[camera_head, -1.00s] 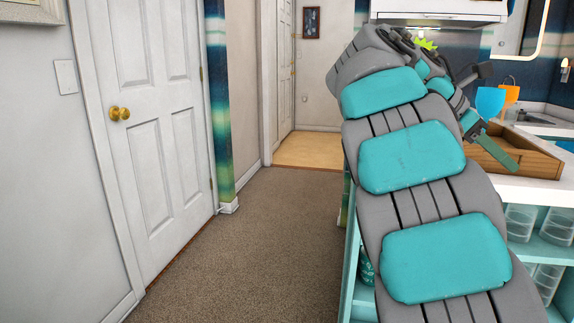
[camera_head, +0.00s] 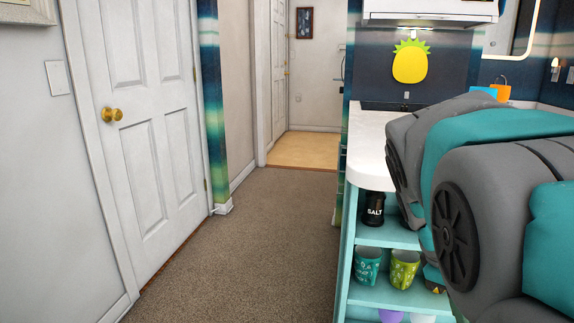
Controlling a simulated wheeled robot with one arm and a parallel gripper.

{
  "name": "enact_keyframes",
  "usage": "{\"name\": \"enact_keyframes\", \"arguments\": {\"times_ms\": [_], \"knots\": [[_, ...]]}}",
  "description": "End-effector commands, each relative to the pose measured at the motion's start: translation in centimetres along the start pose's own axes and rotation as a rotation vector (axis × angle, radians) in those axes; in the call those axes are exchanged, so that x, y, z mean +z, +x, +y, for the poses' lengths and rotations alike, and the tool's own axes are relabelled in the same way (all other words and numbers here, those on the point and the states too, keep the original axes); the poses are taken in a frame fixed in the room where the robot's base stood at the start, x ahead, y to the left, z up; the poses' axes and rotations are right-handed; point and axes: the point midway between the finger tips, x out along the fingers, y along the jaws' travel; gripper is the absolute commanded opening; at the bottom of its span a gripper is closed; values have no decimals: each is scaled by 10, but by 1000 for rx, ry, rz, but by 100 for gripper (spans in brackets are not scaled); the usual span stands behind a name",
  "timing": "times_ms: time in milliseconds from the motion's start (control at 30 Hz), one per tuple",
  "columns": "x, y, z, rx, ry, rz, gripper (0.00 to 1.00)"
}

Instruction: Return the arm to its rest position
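My arm (camera_head: 455,190), grey with teal pads, fills the right side of the head view. It is folded close to the camera, in front of the counter's right part. My gripper is not in view, so I cannot see its fingers or whether it holds anything.
A white counter (camera_head: 370,145) with teal shelves stands right of centre. A salt container (camera_head: 374,210), a teal cup (camera_head: 368,266) and a green cup (camera_head: 404,268) sit on the shelves. An orange bag-like item (camera_head: 501,89) stands behind my arm. Carpet (camera_head: 250,255) is clear beside a white door (camera_head: 145,130).

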Motion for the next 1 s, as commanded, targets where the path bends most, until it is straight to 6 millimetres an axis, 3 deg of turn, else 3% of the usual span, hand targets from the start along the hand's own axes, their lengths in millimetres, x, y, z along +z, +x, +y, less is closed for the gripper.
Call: {"name": "enact_keyframes", "arguments": {"times_ms": [33,200,300,433,600,1000], "knots": [[1,13,-26,-44,50,22,0],[2,50,-107,-191,255,77,0],[3,66,-150,-271,363,87,0],[7,81,-192,-348,467,79,0],[10,89,-216,-392,533,70,0],[10,89,-217,-393,536,70,0]]}}
